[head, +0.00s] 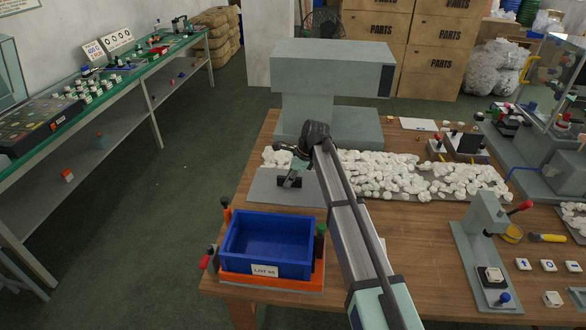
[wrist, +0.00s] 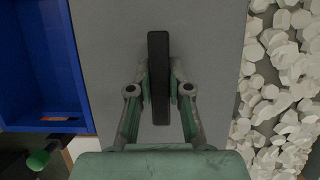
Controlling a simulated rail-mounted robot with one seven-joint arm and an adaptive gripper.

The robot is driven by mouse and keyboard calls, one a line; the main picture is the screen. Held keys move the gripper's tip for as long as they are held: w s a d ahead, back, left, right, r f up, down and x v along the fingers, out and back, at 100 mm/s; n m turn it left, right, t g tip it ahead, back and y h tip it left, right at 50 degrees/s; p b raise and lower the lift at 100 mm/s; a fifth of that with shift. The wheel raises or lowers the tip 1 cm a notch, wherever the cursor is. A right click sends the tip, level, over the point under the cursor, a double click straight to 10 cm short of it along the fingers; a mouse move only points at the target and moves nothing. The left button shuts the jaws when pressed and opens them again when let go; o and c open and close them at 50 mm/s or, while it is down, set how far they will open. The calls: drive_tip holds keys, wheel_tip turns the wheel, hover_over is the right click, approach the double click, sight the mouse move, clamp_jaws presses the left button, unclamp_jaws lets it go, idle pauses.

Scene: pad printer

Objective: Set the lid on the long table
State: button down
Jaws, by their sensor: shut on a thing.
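The lid (head: 261,186) appears to be the flat grey plate with a dark bar handle, between the blue bin and the white pieces. My gripper (head: 291,173) is over its middle, pointing down, shut on the dark handle. In the wrist view the handle stands between the two fingers of my gripper (wrist: 159,88), and the grey lid (wrist: 105,50) spreads beneath. I cannot tell whether the lid is resting or slightly raised. A long green-topped table (head: 128,72) stands along the left wall; I cannot be sure it is the long table named.
A blue bin (head: 268,238) labelled LOT 95 sits at the wooden table's (head: 419,255) near left corner. White pieces (head: 385,175) lie right of the lid. A grey machine (head: 330,75) stands behind. The green table carries small parts and a dark board (head: 40,120). Floor between tables is clear.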

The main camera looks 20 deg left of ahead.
drive_tip(key=f, duration=0.1)
drive_tip(key=w+f, duration=0.2)
drive_tip(key=shift+d, duration=0.25)
drive_tip(key=shift+r+p, duration=0.15)
drive_tip(key=shift+p, duration=0.35)
drive_tip(key=shift+f+b, duration=1.2)
drive_tip(key=shift+f, duration=3.4)
drive_tip(key=shift+f+b, duration=0.3)
drive_tip(key=shift+f, duration=1.15)
drive_tip(key=c, duration=1)
unclamp_jaws()
drive_tip(key=shift+r, duration=0.1)
drive_tip(key=shift+p+v, duration=1.85)
drive_tip(key=shift+v, duration=1.85)
